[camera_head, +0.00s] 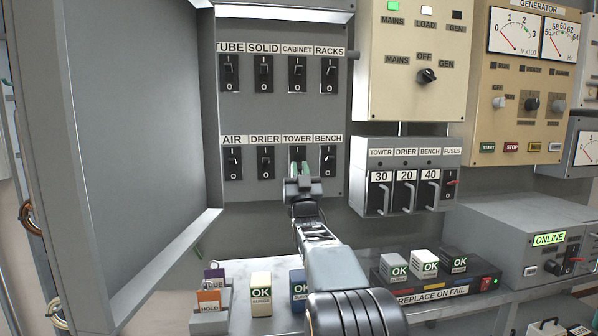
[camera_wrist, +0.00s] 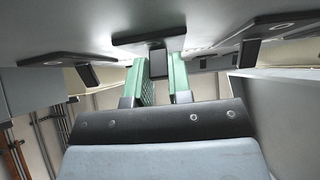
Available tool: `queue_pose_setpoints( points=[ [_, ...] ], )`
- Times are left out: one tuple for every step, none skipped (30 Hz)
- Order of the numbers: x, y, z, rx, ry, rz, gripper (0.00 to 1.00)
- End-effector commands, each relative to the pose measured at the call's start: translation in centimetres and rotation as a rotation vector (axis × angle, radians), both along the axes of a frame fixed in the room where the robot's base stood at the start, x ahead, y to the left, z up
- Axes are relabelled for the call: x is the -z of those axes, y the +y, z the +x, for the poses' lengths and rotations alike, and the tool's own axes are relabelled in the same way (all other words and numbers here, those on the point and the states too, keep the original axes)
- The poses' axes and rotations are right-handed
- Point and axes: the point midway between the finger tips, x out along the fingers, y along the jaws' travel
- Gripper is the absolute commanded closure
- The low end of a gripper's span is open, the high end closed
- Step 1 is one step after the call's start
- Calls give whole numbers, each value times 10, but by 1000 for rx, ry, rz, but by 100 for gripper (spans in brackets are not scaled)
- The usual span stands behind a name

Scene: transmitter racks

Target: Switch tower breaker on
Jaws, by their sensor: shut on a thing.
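The tower breaker (camera_head: 297,151) is third in the lower row of the grey panel, under the label TOWER. My gripper (camera_head: 299,166) is in front of it and covers most of it. In the wrist view, the green fingers of my gripper (camera_wrist: 163,76) stand either side of the breaker's black lever (camera_wrist: 158,62) and are shut on it. The lever's plate shows behind it. I cannot tell whether the lever is up or down.
The drier breaker (camera_head: 265,162) and bench breaker (camera_head: 328,161) flank it closely. An open cabinet door (camera_head: 140,120) stands at left. A fuse box (camera_head: 405,195) is at right.

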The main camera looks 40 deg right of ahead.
Motion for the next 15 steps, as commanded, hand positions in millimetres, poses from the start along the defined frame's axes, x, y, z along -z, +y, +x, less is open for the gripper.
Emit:
queue_pose_setpoints(
  points=[
    [0,0,0,0,0,0,100],
    [0,0,0,0,1,0,100],
    [0,0,0,0,3,1,100],
    [-1,0,0,0,5,3,100],
    [-1,0,0,0,9,4,100],
    [-2,0,-1,0,16,8,100],
    [-2,0,-1,0,22,10,100],
    [-3,1,-1,0,31,15,100],
    [-4,1,-1,1,45,21,100],
    [-5,1,-2,1,59,28,100],
    [-6,1,-2,0,74,34,100],
    [-7,1,-2,0,97,45,100],
    [-9,1,-3,0,115,54,100],
    [-10,1,-3,1,135,65,100],
    [-12,2,-3,1,165,79,100]
  ],
)
